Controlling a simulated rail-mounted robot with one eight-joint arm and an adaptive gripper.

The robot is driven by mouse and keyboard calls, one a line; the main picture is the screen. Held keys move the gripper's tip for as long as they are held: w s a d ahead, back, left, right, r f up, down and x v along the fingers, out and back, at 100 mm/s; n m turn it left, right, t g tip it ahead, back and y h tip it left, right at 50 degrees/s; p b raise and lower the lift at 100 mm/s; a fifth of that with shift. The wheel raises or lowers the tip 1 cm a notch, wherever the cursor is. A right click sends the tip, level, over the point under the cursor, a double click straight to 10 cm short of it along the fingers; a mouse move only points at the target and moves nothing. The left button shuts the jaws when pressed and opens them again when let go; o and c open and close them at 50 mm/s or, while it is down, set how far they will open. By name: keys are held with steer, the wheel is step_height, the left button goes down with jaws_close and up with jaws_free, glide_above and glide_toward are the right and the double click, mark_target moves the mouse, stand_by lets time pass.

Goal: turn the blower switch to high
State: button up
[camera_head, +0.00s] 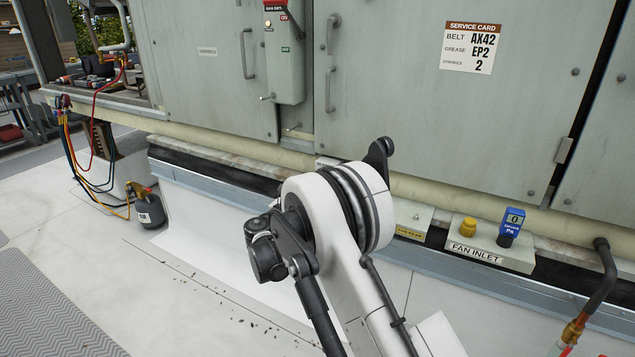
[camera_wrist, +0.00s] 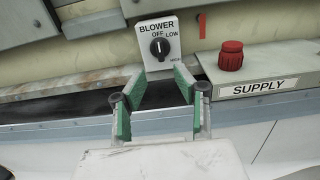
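The blower switch is a black round knob (camera_wrist: 160,46) on a white plate (camera_wrist: 147,28) marked BLOWER, OFF, LOW and a third small label at lower right that is hard to read. The white line on the knob points straight up, about at OFF. My gripper (camera_wrist: 159,78) is open and empty, its green-padded fingers spread just below the knob in the picture. The knob shows above the gap between the fingertips, and I see no contact. In the head view my arm hides the knob and the gripper.
A red knob (camera_wrist: 231,56) on the SUPPLY box (camera_wrist: 266,87) stands to the right of the switch. In the head view, a yellow knob (camera_head: 468,227) and a blue gauge (camera_head: 511,227) stand on the FAN INLET box (camera_head: 490,250). A hose (camera_head: 606,285) hangs at the right.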

steer(key=b+x, duration=0.2)
steer(key=x, duration=0.8)
steer(key=shift+w+d, duration=0.15)
steer(key=shift+w, duration=0.15)
jaws_close()
